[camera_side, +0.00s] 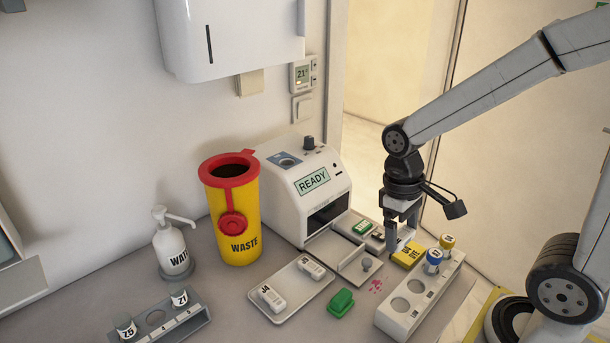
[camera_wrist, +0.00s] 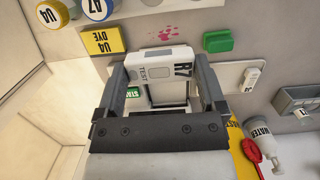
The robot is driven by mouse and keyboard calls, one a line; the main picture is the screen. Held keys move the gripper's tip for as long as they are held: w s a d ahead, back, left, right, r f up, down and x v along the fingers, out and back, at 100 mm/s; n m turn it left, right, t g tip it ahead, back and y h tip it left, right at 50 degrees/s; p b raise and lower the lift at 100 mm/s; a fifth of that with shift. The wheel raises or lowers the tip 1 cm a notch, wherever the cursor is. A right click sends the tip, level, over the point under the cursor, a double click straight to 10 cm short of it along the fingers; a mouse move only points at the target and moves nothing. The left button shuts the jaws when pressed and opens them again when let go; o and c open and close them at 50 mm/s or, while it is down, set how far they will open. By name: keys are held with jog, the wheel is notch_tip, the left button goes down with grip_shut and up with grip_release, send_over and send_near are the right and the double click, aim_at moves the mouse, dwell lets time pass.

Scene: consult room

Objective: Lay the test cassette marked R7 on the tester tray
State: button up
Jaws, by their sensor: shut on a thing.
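The white test cassette marked R7 (camera_wrist: 160,66) is between the two fingers of my gripper (camera_wrist: 167,78) in the wrist view. My gripper is shut on it, and its R7 mark and the word TEST face the camera. In the side view my gripper (camera_side: 401,236) is low at the right of the tester (camera_side: 305,185), which reads READY. The fingers largely hide the cassette there. The tester tray (camera_side: 335,246) sticks out from the tester's dark opening, to the left of my gripper. I cannot tell how high the cassette is above the surface.
A yellow U4 dye box (camera_side: 408,254) and a white vial rack (camera_side: 392,318) stand close to my gripper. A small tray (camera_side: 291,308) holds two white cassettes. A green block (camera_side: 340,303) lies in front. A yellow waste bin (camera_side: 233,220) and a water bottle (camera_side: 170,250) stand left.

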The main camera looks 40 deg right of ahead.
jog(key=w+f, duration=0.4)
jog(key=w, duration=0.4)
send_over(344, 256)
jog(key=f, duration=0.4)
jog(key=shift+s+f, duration=0.2)
jog(key=shift+w+f, duration=0.25)
jog(key=shift+f, duration=0.1)
jog(key=shift+w+f, duration=0.25)
jog(key=shift+f, duration=1.5)
jog(key=shift+f, duration=0.2)
jog(key=o, duration=1)
